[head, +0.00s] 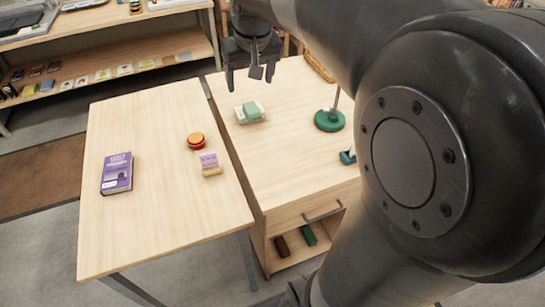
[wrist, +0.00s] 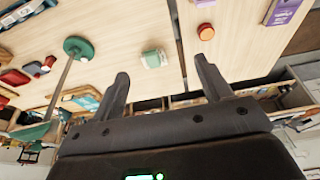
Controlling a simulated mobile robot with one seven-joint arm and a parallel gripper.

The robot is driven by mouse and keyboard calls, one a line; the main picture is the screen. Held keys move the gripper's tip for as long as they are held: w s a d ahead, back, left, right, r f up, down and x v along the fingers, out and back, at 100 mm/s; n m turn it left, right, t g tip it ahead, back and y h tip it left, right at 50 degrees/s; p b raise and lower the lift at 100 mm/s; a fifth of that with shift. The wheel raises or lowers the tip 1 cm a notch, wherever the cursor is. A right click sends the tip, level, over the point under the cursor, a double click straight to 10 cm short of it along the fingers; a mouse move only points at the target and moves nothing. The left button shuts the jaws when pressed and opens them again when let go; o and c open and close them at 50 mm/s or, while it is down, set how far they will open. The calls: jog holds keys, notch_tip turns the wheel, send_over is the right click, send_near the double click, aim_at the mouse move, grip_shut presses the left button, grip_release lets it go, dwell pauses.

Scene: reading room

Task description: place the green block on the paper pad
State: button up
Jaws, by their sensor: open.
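The green block (head: 253,110) lies on the white paper pad (head: 240,117), near the left edge of the right-hand wooden top. The pad's pale edge shows to the left of the block. In the wrist view the green block (wrist: 150,60) shows between and beyond the fingers, on the pale pad (wrist: 163,57). My gripper (head: 250,76) is at the far side of that top, above and behind the block, apart from it. In the wrist view my gripper (wrist: 163,76) has its fingers wide apart with nothing between them.
A green round lamp base (head: 329,121) and a blue item (head: 347,157) stand to the right. The left table (head: 140,225) holds a purple book (head: 117,174), an orange-red round item (head: 196,140) and a small purple-and-tan item (head: 210,163). A narrow gap separates the tops.

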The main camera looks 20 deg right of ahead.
jog(key=s+a+f+t, duration=0.1)
jog(key=s+f, duration=0.1)
jog(key=s, duration=0.8)
jog(key=s+a+f+t, duration=0.1)
jog(key=s+f, duration=0.2)
jog(key=s, duration=0.7)
jog(key=shift+a, duration=0.4)
jog(key=shift+w, duration=0.15)
jog(key=shift+c, duration=0.2)
